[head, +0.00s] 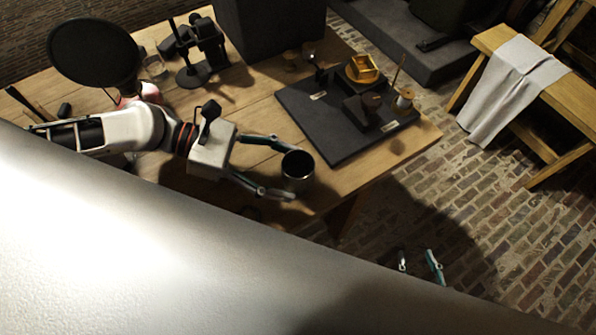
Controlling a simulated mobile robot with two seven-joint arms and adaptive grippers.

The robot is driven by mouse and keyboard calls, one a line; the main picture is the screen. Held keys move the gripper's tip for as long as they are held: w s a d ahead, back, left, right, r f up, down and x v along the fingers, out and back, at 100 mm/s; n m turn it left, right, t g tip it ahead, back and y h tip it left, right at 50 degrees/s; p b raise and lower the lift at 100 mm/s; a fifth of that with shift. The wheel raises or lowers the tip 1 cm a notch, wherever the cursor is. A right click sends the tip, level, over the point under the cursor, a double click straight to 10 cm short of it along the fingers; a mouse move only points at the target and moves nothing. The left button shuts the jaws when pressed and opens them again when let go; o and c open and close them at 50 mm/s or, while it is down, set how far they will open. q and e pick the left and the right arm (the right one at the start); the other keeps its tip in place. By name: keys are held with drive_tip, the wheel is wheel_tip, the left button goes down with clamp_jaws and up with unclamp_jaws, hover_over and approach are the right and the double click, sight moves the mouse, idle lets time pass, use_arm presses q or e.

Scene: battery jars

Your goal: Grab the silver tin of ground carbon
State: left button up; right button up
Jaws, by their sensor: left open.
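The silver tin (297,184) stands upright near the front edge of the wooden table, with a dark open top. My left gripper (289,170) reaches in from the left and is open. One finger is at the tin's far side and the other at its near side, so the tin's left part lies between the fingertips. I cannot tell whether either finger touches it. The tin's contents are too dark to make out. My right gripper (418,256) is low at the right, over the brick floor, away from the table. Its two fingertips show apart; the rest is hidden.
A dark board (335,135) with a brass box (362,69) and a spool (404,99) lies just beyond the tin. A black stand (193,75) and round black disc (95,53) are further left. A bench with a cloth (512,85) stands right. A large pale surface hides the lower left.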

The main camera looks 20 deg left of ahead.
sight(299, 175)
use_arm(q)
drive_tip(key=shift+x, duration=1.5)
drive_tip(key=shift+c, duration=0.3)
drive_tip(key=c, duration=1.2)
